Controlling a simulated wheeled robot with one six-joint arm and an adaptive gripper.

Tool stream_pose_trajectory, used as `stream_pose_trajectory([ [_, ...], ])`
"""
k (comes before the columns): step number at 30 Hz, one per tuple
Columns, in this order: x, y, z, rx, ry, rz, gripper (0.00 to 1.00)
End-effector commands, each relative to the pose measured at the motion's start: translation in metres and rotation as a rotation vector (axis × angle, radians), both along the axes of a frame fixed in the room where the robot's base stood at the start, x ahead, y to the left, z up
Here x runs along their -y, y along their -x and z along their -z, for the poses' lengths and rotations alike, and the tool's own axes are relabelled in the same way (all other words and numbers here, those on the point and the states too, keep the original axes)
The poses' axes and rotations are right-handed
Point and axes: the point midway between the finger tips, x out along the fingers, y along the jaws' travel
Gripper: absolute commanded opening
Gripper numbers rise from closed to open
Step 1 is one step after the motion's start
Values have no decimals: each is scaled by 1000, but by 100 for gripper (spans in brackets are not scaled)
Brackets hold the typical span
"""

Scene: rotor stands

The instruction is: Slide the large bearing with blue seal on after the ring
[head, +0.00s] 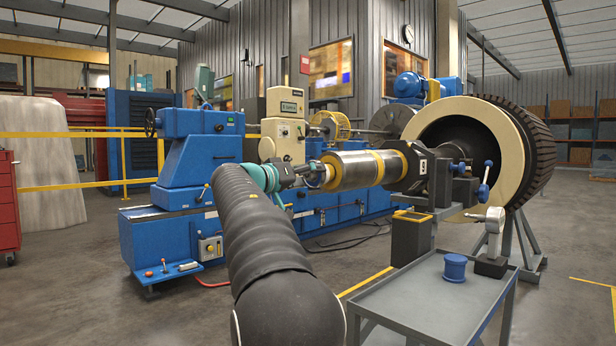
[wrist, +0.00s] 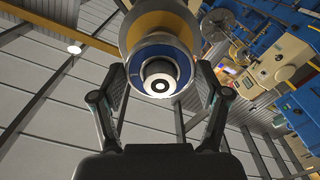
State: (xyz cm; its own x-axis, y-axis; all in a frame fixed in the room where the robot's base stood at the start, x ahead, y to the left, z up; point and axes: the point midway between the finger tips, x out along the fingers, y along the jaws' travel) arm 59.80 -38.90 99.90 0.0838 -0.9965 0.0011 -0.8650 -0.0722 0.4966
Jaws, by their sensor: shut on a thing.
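The large bearing with the blue seal (wrist: 161,47) shows in the wrist view as a blue ring with a pale metal rim. It sits around the shaft end (wrist: 160,84), whose round face points at the camera. My gripper (wrist: 160,78) has one finger on each side of the bearing and is shut on it. In the head view my gripper (head: 304,175) is at the left end of the rotor shaft, with the silver rotor body (head: 351,170) to its right. A yellow ring lies behind the bearing. The fingers hide most of the bearing there, so the gap to the ring cannot be told.
A grey cart (head: 420,300) at the lower right carries a blue cup (head: 455,267) and a grey gauge-like tool (head: 490,240). A dark stand (head: 428,180) carries the rotor's right end. A blue machine (head: 195,165) stands behind my arm. Open floor lies at left.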

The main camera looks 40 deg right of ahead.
Motion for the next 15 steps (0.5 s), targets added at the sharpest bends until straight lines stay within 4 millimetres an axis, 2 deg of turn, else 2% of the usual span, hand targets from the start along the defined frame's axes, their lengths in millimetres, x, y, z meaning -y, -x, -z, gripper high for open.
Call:
stream_pose_trajectory([
  [15, 7, 0, -1, 1, 1, 0, 44],
])
